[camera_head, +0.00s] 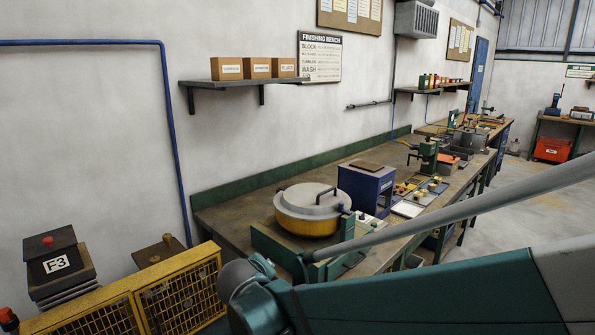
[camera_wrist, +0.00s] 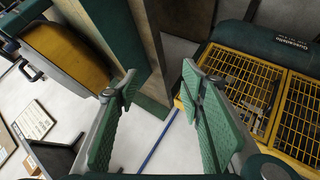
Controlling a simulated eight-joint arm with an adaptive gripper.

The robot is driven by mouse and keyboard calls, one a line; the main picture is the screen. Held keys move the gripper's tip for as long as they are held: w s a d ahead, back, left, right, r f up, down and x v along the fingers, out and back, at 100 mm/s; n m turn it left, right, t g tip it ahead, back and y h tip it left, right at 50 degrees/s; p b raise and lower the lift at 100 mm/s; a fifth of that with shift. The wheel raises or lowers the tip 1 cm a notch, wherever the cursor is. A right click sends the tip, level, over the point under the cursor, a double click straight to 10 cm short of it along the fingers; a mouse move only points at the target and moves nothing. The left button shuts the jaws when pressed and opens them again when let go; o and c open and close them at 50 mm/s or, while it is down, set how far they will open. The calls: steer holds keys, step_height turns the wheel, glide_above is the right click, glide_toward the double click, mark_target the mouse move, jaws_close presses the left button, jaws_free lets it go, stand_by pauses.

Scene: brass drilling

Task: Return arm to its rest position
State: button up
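My arm (camera_head: 420,295) crosses the lower right of the head view as a teal link, with a grey rod (camera_head: 450,212) above it. It covers part of the bench front. I cannot make out my gripper in the head view. In the wrist view my gripper (camera_wrist: 160,82) is open, its two green ribbed fingers well apart. Nothing is held between them. Past the gap show pale wall or floor and a blue pipe (camera_wrist: 158,143). The wrist view is strongly tilted.
A long bench (camera_head: 240,213) runs along the wall with a yellow-sided lidded drum (camera_head: 308,222) and a blue box (camera_head: 366,190). Yellow mesh guarding (camera_head: 180,303) stands lower left and shows right of my fingers (camera_wrist: 262,75). A shelf (camera_head: 235,84) holds several boxes.

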steer(key=s+d+r+m+g, duration=0.15)
steer(key=s+d, duration=0.35)
steer(key=d, duration=0.6)
steer(key=s+d+r+m+g, duration=0.1)
steer(key=s+d+r+m, duration=0.3)
steer(key=d, duration=0.7)
steer(key=s+d+f+m, duration=0.1)
steer(key=s+d+m, duration=0.1)
steer(key=s+d, duration=0.3)
steer(key=s+d+f+m+p, duration=0.1)
steer(key=s+d+f, duration=0.1)
steer(key=s+d, duration=0.4)
steer(key=shift+s+f+m, duration=0.3)
steer(key=shift+s+m, duration=0.05)
steer(key=shift+s, duration=2.15)
steer(key=shift+d+g, duration=0.1)
steer(key=shift+g, duration=0.15)
